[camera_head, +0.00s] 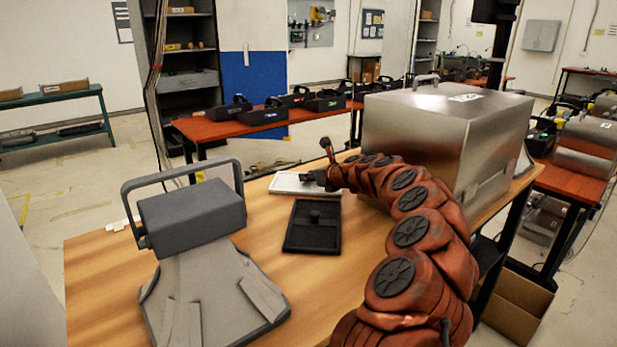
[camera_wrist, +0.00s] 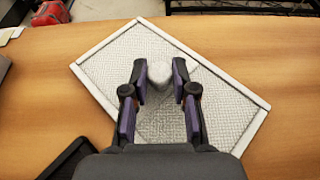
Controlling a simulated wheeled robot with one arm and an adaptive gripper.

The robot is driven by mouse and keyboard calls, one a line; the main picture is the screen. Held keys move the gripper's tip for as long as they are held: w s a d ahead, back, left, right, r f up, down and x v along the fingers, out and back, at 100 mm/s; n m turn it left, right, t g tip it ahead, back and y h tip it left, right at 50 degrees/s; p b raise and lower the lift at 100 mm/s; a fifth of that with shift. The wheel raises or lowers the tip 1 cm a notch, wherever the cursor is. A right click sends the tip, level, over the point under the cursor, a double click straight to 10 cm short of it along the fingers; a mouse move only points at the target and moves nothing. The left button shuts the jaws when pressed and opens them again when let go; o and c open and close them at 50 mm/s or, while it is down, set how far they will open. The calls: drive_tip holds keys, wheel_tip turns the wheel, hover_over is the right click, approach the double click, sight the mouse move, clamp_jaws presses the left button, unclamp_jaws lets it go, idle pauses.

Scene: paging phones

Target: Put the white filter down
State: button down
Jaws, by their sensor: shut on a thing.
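The white filter (camera_wrist: 105,65) is a flat rectangular panel with a raised rim, a mesh-like face and a round white knob (camera_wrist: 160,72) in its middle. In the wrist view it lies over the wooden table at a slant. In the head view the filter (camera_head: 287,184) is at the far edge of the table. My gripper (camera_wrist: 160,78) is shut on the filter's knob, one finger on each side. It also shows in the head view (camera_head: 312,177). I cannot tell whether the filter touches the table or hangs just above it.
A black tray-like filter with a knob (camera_head: 313,238) lies nearer on the wooden table (camera_head: 110,270). A grey device with a handle (camera_head: 195,215) stands at the left. A large metal box (camera_head: 425,125) stands at the right. Bare table lies between the grey device and black filter.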

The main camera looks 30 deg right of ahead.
drive_tip(key=shift+f, duration=0.1)
drive_tip(key=c, duration=0.9)
unclamp_jaws()
